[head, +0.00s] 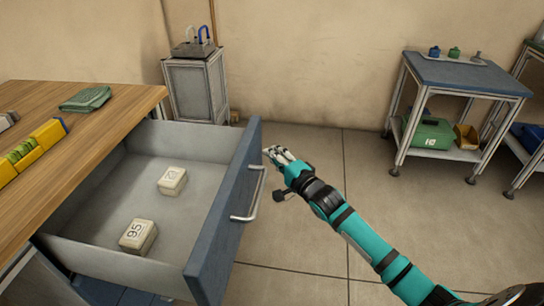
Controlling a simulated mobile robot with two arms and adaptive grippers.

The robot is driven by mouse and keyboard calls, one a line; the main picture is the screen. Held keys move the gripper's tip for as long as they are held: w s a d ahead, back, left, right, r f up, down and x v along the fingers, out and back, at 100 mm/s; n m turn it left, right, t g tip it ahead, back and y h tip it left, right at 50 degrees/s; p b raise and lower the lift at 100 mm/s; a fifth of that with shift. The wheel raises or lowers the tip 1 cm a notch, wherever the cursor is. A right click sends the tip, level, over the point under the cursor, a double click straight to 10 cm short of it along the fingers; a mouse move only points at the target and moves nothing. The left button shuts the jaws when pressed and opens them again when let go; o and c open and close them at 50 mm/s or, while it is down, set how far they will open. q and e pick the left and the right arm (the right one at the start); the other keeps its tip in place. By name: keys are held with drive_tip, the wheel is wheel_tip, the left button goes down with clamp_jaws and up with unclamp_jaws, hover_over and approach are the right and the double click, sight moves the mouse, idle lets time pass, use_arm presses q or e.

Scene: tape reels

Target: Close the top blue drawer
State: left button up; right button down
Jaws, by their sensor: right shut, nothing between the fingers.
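The top drawer with its blue front (222,225) stands pulled out from under the wooden counter. Its metal handle (252,195) faces right. Two small cream boxes lie inside: one marked 95 (137,237) near the front and one (173,181) farther back. My right gripper (271,152) is shut and empty, at the outer side of the blue front near its far end, just beyond the handle. I cannot tell whether it touches the front. My left gripper is not in view.
The wooden counter (95,140) holds a folded green cloth (86,99) and a yellow holder (38,145). A metal cabinet (196,87) stands at the back wall. A blue-topped wheeled cart (462,75) stands at the right. The floor between is clear.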

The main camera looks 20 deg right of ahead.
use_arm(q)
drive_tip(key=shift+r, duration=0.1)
use_arm(e)
drive_tip(key=shift+w+a, duration=0.15)
drive_tip(key=shift+a, duration=0.1)
